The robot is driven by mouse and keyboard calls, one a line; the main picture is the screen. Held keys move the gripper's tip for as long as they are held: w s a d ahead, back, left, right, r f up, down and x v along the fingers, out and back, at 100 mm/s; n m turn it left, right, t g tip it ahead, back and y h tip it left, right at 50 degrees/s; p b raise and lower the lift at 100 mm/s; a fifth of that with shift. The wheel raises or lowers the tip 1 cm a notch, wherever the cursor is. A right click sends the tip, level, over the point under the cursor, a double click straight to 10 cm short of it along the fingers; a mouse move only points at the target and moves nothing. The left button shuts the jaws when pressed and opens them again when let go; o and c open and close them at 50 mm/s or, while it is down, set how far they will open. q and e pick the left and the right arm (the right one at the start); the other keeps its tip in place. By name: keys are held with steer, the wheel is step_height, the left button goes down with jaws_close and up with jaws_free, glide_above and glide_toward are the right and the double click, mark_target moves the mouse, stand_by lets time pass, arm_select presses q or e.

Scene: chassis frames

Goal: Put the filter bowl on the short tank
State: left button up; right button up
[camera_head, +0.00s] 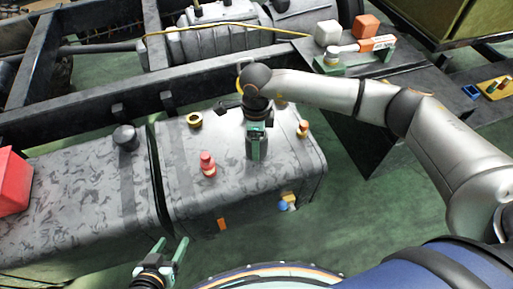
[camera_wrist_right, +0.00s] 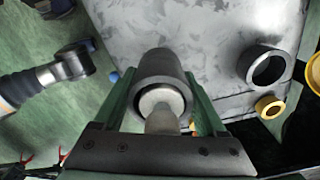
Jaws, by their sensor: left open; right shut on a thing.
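The filter bowl, a dark grey cylinder (camera_wrist_right: 160,68), is between the green fingers of my right gripper (camera_wrist_right: 160,100), which is shut on it. In the head view, my right gripper (camera_head: 257,138) is over the top of the right-hand tank (camera_head: 238,185), a grey mottled box that looks like the short tank. Whether the bowl touches the tank top I cannot tell. My left gripper (camera_head: 172,252) is open and empty, low in front of the tanks.
On the tank top stand a brass ring (camera_head: 194,119), a red fitting (camera_head: 208,163) and another small red fitting (camera_head: 303,129). A second tank (camera_head: 75,190) with a black cap (camera_head: 126,137) is on the left, across a narrow gap. A frame rail (camera_head: 190,82) runs behind.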

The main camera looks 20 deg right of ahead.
steer(key=shift+f, duration=1.5)
steer(key=shift+f, duration=0.1)
steer(key=o, duration=1.5)
steer(key=shift+r, duration=0.4)
step_height(320, 180, up, 12)
steer(key=shift+f+p, duration=0.25)
steer(key=shift+p, duration=0.25)
steer(key=shift+s, duration=0.1)
